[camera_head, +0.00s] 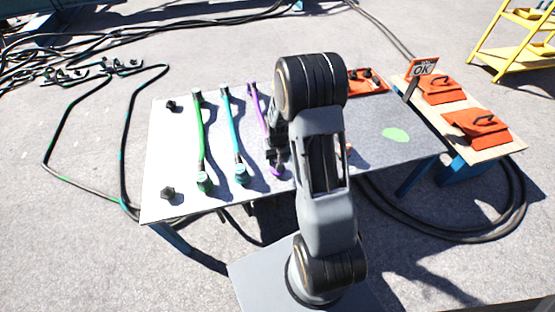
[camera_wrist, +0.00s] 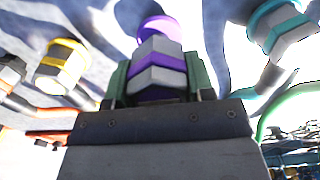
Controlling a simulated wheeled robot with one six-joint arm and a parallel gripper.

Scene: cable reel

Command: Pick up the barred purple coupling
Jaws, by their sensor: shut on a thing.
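The barred purple coupling (camera_wrist: 158,68) shows in the wrist view, with purple and pale grey bands. My gripper (camera_wrist: 157,90) is shut on it, with a green-edged finger on each side. In the head view the purple cable (camera_head: 258,108) runs along the table, and a purple end (camera_head: 276,171) shows near its front. My gripper (camera_head: 277,140) is beside the purple cable there, partly hidden by my arm. From these frames I cannot tell whether the coupling is clear of the table.
A green cable (camera_head: 201,140) and a cyan cable (camera_head: 232,130) lie to the left on the grey table (camera_head: 365,165). A yellow coupling (camera_wrist: 62,65) and a cyan coupling (camera_wrist: 280,30) flank the gripper in the wrist view.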

